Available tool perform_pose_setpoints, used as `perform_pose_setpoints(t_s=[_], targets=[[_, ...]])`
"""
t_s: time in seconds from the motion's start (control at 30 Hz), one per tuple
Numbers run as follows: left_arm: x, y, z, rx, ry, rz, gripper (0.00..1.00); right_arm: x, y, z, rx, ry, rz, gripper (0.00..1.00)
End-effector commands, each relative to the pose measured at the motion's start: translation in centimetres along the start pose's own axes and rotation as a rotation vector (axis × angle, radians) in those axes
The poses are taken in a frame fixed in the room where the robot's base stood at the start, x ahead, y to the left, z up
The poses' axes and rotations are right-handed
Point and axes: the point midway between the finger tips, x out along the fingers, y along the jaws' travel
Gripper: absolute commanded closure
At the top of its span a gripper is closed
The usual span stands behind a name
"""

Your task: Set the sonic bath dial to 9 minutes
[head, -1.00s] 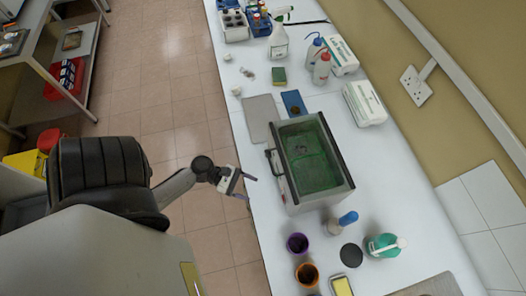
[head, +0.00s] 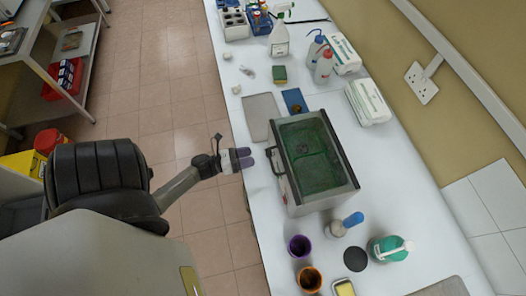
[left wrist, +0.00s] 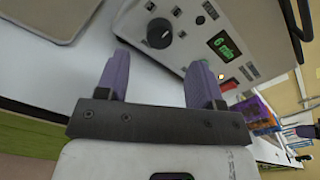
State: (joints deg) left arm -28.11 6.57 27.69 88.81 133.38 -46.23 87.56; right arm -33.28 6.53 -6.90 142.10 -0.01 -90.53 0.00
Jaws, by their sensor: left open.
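The sonic bath (head: 318,165) is a metal box with a green-lit basin on the white bench. My left gripper (head: 242,159) is at the bench edge, left of the bath's front. In the left wrist view the purple fingers of my left gripper (left wrist: 157,78) are apart with nothing between them, and the dial lies beyond the gap, apart from them.
A grey mat (head: 262,117) and a blue tray (head: 294,102) lie behind the bath. The floor left of the bench is clear.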

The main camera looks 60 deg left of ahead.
Motion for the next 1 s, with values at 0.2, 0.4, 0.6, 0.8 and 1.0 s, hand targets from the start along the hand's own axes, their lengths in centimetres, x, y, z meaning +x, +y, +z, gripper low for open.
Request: perform_pose_setpoints(t_s=[0.2,0.4,0.6,0.8,1.0], targets=[[3.5,-0.1,0.2,0.001,-0.001,-0.001,0.39,-0.6,0.0,-0.2,-0.001,0.000,0.001,0.57],[5.4,0.0,0.0,0.001,0.000,0.000,0.39,-0.8,0.2,-0.2,-0.006,-0.001,0.004,0.57],[6.1,0.0,0.0,0.002,0.000,-0.001,0.39,-0.8,0.3,-0.2,-0.010,-0.001,0.008,0.57],[6.2,0.0,0.0,0.002,0.001,-0.001,0.39,-0.8,0.3,-0.2,-0.010,-0.001,0.008,0.57],[6.2,0.0,0.0,0.002,0.001,-0.001,0.50,-0.8,0.2,-0.2,-0.007,-0.001,0.006,0.57]])
